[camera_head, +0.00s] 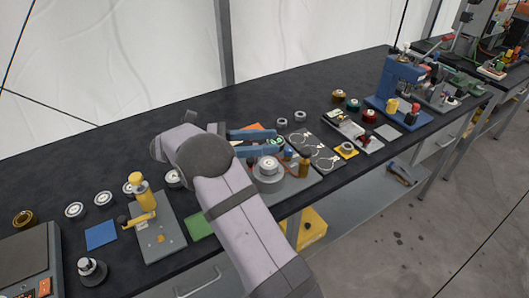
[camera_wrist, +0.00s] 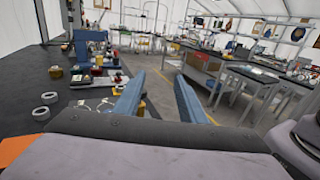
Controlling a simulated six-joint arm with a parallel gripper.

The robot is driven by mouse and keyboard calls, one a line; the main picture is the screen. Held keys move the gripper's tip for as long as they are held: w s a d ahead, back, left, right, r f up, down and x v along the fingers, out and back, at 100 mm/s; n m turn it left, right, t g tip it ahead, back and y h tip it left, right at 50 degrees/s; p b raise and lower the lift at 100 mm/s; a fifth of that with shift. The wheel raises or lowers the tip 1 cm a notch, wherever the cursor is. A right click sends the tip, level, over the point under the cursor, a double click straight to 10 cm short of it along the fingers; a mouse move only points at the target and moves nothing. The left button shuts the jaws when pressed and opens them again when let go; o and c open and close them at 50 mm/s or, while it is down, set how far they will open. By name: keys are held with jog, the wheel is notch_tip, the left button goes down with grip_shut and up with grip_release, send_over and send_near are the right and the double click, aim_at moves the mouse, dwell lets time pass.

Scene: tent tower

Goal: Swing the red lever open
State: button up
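A red-ended handle (camera_head: 447,38) sticks up by the equipment at the far right, beyond the blue press; I cannot tell whether it is the task's red lever or how far it is swung. My gripper (camera_head: 278,141) is over the middle of the dark bench, with its two blue fingers pointing right. In the wrist view my gripper (camera_wrist: 160,78) is open, with an empty gap between the fingers. A grey round fixture (camera_head: 268,168) on a plate sits just below the fingers in the head view, partly hidden by my arm. No red lever is clear in the wrist view.
A blue press (camera_head: 400,80) stands at the bench's right end. A yellow toggle clamp (camera_head: 141,196) on a grey plate stands left of my arm. Several rings and spools lie about. A dark tray (camera_head: 315,150) is right of the fingers. The back bench strip is largely clear.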

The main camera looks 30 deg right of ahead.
jog(key=shift+r+p, duration=1.4)
jog(key=shift+r, duration=0.65)
